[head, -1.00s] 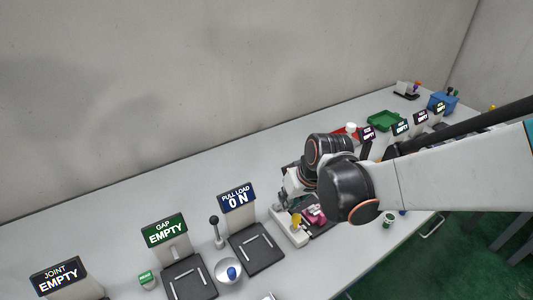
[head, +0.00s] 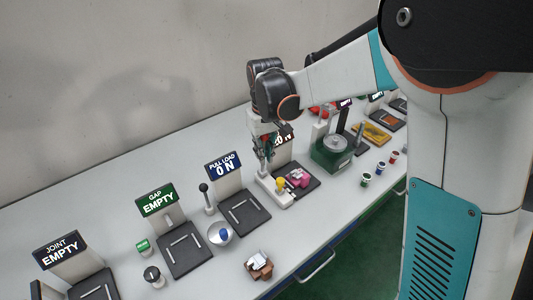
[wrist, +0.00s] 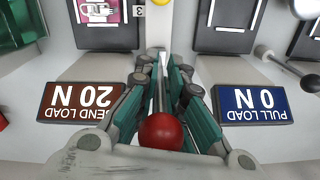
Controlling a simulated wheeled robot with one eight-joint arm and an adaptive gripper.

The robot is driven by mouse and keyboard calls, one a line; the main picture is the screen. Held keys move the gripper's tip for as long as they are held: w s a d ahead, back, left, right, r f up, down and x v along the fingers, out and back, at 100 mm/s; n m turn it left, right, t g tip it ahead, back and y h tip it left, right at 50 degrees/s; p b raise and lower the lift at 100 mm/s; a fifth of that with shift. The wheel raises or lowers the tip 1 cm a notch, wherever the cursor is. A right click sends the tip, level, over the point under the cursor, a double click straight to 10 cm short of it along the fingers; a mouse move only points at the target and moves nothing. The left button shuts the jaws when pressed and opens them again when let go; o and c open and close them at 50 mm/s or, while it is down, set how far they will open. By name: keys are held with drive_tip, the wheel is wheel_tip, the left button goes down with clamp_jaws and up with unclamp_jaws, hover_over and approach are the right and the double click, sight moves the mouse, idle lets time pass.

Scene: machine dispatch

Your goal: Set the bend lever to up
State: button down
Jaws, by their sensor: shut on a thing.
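My gripper (wrist: 160,62) points down over the bend station and is shut on the bend lever. The lever's red ball knob (wrist: 161,131) shows between the teal fingers in the wrist view, with its thin metal rod running between them. In the head view my gripper (head: 264,158) stands over the back of the station's white base (head: 273,190), and the lever is mostly hidden behind it. The bend load sign (wrist: 89,102) reads 20 N in the wrist view. It is partly covered by my gripper in the head view. A pink part (head: 297,178) lies on the station's dark plate.
The pull load sign (head: 223,166) reads 0 N, with a black-knobbed lever (head: 204,190) beside it. A yellow knob (head: 280,184) is close in front of my gripper. A green round machine (head: 333,150) stands to the right. A brown box (head: 258,265) sits at the front edge.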

drive_tip(key=shift+w+a, duration=0.25)
drive_tip(key=shift+w, duration=0.05)
drive_tip(key=shift+r, duration=0.1)
drive_tip(key=c, duration=1.7)
unclamp_jaws()
drive_tip(key=shift+w+a, duration=0.1)
drive_tip(key=r, duration=1.2)
drive_tip(key=shift+d, duration=0.2)
drive_tip(key=shift+d, duration=0.1)
